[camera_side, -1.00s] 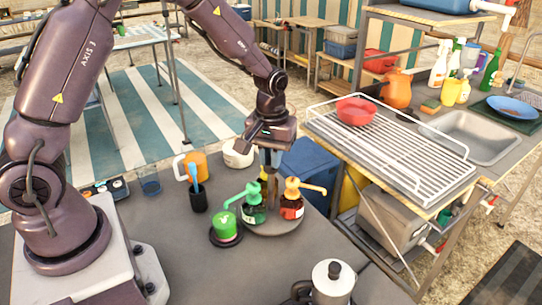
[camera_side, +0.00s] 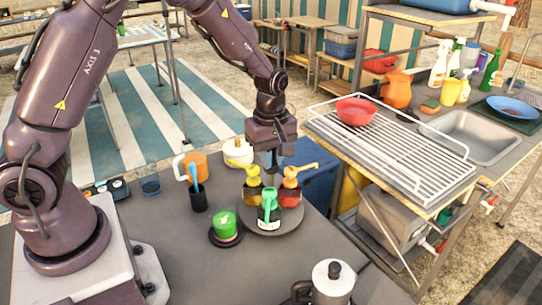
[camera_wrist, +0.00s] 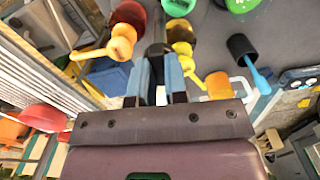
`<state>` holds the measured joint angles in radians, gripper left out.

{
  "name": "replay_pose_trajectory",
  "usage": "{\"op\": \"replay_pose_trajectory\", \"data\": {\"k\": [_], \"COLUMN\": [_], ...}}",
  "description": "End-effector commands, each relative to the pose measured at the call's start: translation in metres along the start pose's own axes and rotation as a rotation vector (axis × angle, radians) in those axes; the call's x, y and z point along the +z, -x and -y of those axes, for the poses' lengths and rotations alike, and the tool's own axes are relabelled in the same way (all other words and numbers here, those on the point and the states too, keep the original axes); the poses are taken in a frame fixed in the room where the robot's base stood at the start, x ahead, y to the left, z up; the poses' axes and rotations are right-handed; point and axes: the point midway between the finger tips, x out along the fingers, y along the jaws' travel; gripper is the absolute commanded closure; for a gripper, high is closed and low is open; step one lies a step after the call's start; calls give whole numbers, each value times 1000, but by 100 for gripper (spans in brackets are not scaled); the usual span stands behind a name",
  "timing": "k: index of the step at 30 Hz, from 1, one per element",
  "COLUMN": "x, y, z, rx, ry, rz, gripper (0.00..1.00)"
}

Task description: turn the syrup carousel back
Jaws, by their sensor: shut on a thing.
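The syrup carousel (camera_side: 284,227) is a round grey turntable on the table. It carries a green-pump bottle (camera_side: 267,212) at the front, a yellow-pump bottle (camera_side: 253,195) at the left and an orange-pump bottle (camera_side: 290,193) at the right. In the wrist view, the orange (camera_wrist: 124,38), green (camera_wrist: 180,7) and yellow (camera_wrist: 182,45) pumps show around my fingers. My gripper (camera_side: 270,165) points straight down over the carousel's back half. Its fingers (camera_wrist: 158,75) are shut on a dark central post (camera_wrist: 157,49). The post's lower part is hidden in the side view.
A moka pot (camera_side: 333,283) is at the front. A wire rack (camera_side: 400,150) lies to the right.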

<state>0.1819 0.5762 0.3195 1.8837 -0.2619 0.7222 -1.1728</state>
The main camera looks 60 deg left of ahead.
Motion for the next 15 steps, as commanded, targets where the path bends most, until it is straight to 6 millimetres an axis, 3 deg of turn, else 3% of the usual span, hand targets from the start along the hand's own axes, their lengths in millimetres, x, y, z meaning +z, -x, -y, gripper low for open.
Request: {"op": "replay_pose_trajectory", "data": {"k": [15], "x": [0], "y": [2], "z": [0], "rx": [1], "ry": [77], "rz": [0], "gripper": [100]}}
